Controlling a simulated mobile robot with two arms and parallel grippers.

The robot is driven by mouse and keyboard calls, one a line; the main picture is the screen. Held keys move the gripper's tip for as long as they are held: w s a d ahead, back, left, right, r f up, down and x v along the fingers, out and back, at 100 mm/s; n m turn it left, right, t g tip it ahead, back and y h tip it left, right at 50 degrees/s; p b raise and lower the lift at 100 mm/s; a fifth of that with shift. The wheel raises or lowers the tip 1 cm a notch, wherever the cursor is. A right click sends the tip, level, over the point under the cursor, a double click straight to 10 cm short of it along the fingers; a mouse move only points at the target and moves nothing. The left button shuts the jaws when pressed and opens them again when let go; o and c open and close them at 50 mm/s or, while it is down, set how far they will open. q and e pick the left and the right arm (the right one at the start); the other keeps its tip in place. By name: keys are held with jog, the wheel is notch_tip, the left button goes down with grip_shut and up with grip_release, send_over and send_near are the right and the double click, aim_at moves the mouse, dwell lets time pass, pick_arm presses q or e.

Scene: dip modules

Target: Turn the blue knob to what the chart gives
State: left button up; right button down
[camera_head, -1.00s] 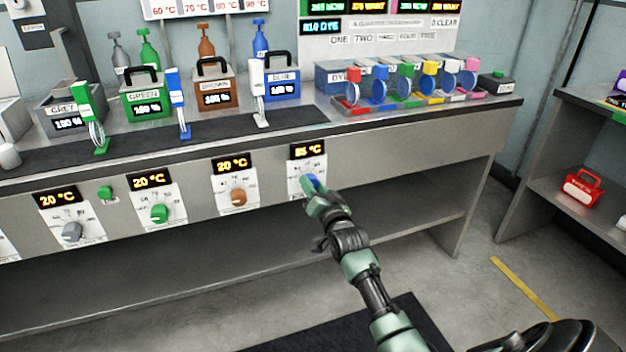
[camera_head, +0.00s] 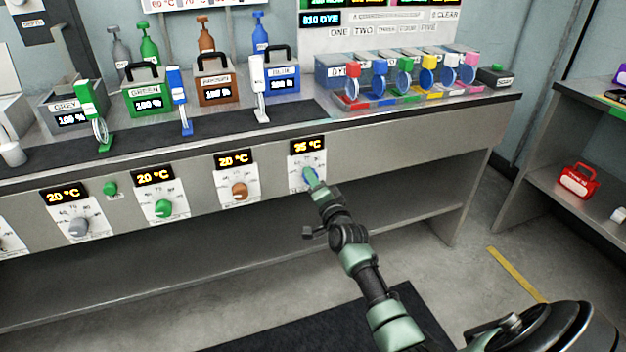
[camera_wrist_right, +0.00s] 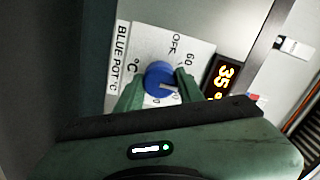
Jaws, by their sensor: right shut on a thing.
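The blue knob (camera_wrist_right: 160,80) sits on a white dial plate labelled "BLUE POT °C" (camera_wrist_right: 122,60) in the right wrist view, with "OFF" and "60" marks showing. My right gripper (camera_head: 313,181) is shut on the knob, one green finger on each side of it. The display (camera_head: 307,145) above the dial reads 35 °C; it also shows in the right wrist view (camera_wrist_right: 222,80). The chart (camera_head: 210,5) on the wall is cut off by the top edge, and only a strip with temperatures shows. My left gripper is not in view.
Grey (camera_head: 79,226), green (camera_head: 163,208) and brown (camera_head: 239,190) knobs sit to the left, their displays reading 20 °C. Pots, including the blue pot (camera_head: 283,84), and dye containers stand on the bench. A shelf with a red box (camera_head: 578,182) is at right.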

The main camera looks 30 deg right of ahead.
jog(key=shift+f, duration=0.1)
jog(key=c, duration=0.9)
grip_release()
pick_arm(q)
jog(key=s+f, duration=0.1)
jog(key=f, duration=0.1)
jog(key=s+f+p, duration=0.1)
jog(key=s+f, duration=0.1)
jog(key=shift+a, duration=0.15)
pick_arm(e)
jog(key=v, duration=0.8)
jog(key=shift+w, duration=0.1)
